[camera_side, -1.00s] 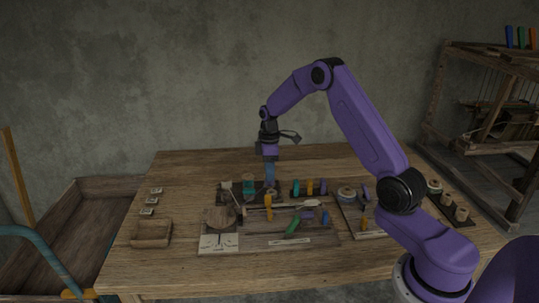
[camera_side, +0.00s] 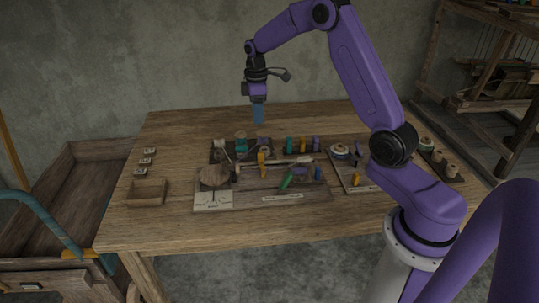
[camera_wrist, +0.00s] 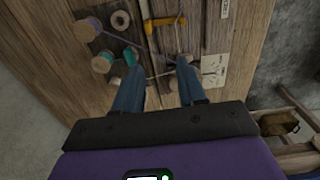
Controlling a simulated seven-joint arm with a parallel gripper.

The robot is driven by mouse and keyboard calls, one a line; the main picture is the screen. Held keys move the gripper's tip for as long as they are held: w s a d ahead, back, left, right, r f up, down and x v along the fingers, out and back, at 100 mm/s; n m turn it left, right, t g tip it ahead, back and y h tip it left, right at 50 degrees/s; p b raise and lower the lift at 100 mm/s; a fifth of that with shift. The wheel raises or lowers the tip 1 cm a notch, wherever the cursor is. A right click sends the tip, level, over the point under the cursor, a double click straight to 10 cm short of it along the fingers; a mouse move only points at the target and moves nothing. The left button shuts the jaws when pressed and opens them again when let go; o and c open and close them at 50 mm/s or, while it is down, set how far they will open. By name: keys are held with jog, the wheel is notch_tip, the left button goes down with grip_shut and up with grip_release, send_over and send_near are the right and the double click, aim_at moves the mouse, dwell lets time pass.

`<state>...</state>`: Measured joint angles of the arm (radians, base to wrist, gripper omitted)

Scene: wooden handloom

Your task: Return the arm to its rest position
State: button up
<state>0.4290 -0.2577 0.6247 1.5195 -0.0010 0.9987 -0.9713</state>
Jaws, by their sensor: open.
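My gripper (camera_side: 258,116) hangs above the back of the wooden table (camera_side: 185,125), pointing down, clear of the things below it. Its blue fingers are apart and nothing shows between them in the wrist view (camera_wrist: 160,88). My purple arm reaches over from the right. Below the gripper is a dark tray with spools, among them a teal spool (camera_side: 241,144), which also shows in the wrist view (camera_wrist: 131,56). A wooden board (camera_side: 240,196) in front carries an orange tool (camera_side: 261,163), a green tool (camera_side: 285,181) and a round wooden piece (camera_side: 214,175).
A small empty wooden box (camera_side: 147,192) and several small labelled tiles (camera_side: 145,161) lie at the table's left. A tray of spools (camera_side: 451,168) is at the right. A wooden loom (camera_side: 480,80) stands behind right. The air above the table's left side is clear.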

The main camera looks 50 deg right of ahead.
jog(key=s+a+r+n, duration=0.1)
jog(key=s+a+r, duration=0.2)
jog(key=s+a, duration=0.5)
jog(key=s+a+r+n, duration=0.1)
jog(key=s+a+r, duration=0.2)
jog(key=s+a, duration=0.5)
jog(key=s+a+n, duration=0.1)
jog(key=s+a, duration=0.1)
jog(key=s, duration=2)
jog(key=shift+s+a+f, duration=0.15)
jog(key=shift+s+f, duration=0.05)
jog(key=shift+f, duration=0.2)
